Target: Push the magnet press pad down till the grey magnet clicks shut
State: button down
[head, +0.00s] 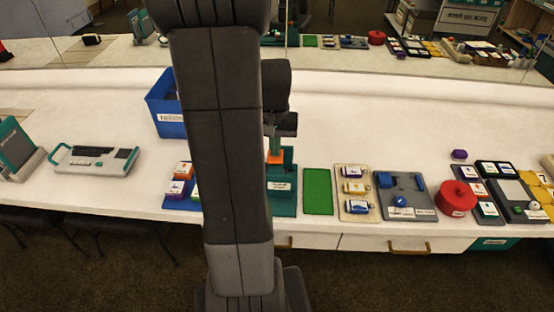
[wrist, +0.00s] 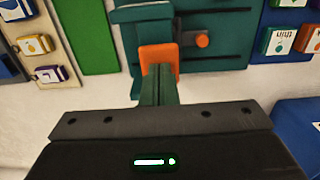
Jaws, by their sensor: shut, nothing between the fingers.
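An orange pad (wrist: 149,53), which looks like the magnet press pad, is on a dark green fixture (wrist: 225,20) in the wrist view. In the head view the orange pad (head: 275,159) shows just right of my arm, above the green fixture (head: 283,205). My gripper (wrist: 158,70) is shut and empty, its dark fingertips over the orange pad's near edge. I cannot tell whether they touch it. In the head view my gripper (head: 271,146) is partly behind my arm.
An orange knob (wrist: 202,40) sits right of the pad in the wrist view. A green mat (head: 318,190), a beige tray (head: 357,213) and a red round pot (head: 456,198) stand to the right. A blue bin (head: 163,105) is behind left. The white counter (head: 330,120) behind is clear.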

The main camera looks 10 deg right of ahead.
notch_tip(320, 180, up, 7)
jog(key=p, duration=0.6)
jog(key=shift+r, duration=0.2)
